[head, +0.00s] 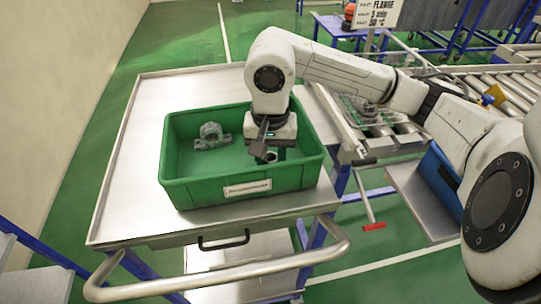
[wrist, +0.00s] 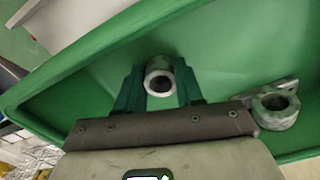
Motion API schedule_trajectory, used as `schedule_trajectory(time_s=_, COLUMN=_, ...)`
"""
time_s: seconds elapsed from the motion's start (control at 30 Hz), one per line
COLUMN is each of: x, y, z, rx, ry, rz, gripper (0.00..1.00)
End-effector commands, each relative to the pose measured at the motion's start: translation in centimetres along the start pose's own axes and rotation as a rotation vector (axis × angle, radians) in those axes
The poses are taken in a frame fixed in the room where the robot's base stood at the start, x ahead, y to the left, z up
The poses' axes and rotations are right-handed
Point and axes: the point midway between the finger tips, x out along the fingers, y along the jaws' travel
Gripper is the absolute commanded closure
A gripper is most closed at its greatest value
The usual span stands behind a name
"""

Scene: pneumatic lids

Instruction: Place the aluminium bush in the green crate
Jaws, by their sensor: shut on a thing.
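The green crate (head: 185,190) stands on a metal-topped cart, with a white label on its front wall. In the wrist view its green wall (wrist: 90,55) and floor fill most of the picture. My gripper (head: 268,152) reaches down inside the right part of the crate. The aluminium bush (wrist: 160,80) is a short grey ring held between the two dark green fingers (wrist: 158,95). The bush also shows at the fingertips in the head view (head: 270,157). I cannot tell whether it touches the crate floor.
A grey bearing block (head: 211,135) lies in the crate's left part, and it shows at the right in the wrist view (wrist: 275,105). The cart top (head: 130,150) is bare left of the crate. A roller conveyor (head: 500,85) stands at the right, with a sign (head: 378,14) behind.

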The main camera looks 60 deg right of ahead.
Motion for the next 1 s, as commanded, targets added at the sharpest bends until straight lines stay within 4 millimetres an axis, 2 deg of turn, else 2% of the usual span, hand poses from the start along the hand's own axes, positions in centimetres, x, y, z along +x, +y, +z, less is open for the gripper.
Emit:
schedule_trajectory(time_s=0.07, x=0.3, y=0.0, z=0.0, rx=0.000, ry=0.001, rz=0.000, gripper=0.94)
schedule_trajectory(time_s=0.1, x=0.1, y=0.0, z=0.0, rx=0.000, ry=0.000, rz=-0.001, gripper=0.60)
schedule_trajectory(time_s=0.33, x=0.1, y=0.0, z=0.0, rx=0.000, ry=0.000, rz=0.000, gripper=0.38)
schedule_trajectory(time_s=0.73, x=-0.5, y=0.0, z=0.0, rx=-0.001, ry=0.001, rz=0.000, gripper=0.38)
schedule_trajectory(time_s=0.87, x=-2.5, y=0.0, z=-0.1, rx=-0.002, ry=0.005, rz=0.000, gripper=0.38)
schedule_trajectory(time_s=1.0, x=-5.4, y=0.0, z=-0.1, rx=-0.002, ry=0.007, rz=0.000, gripper=0.38)
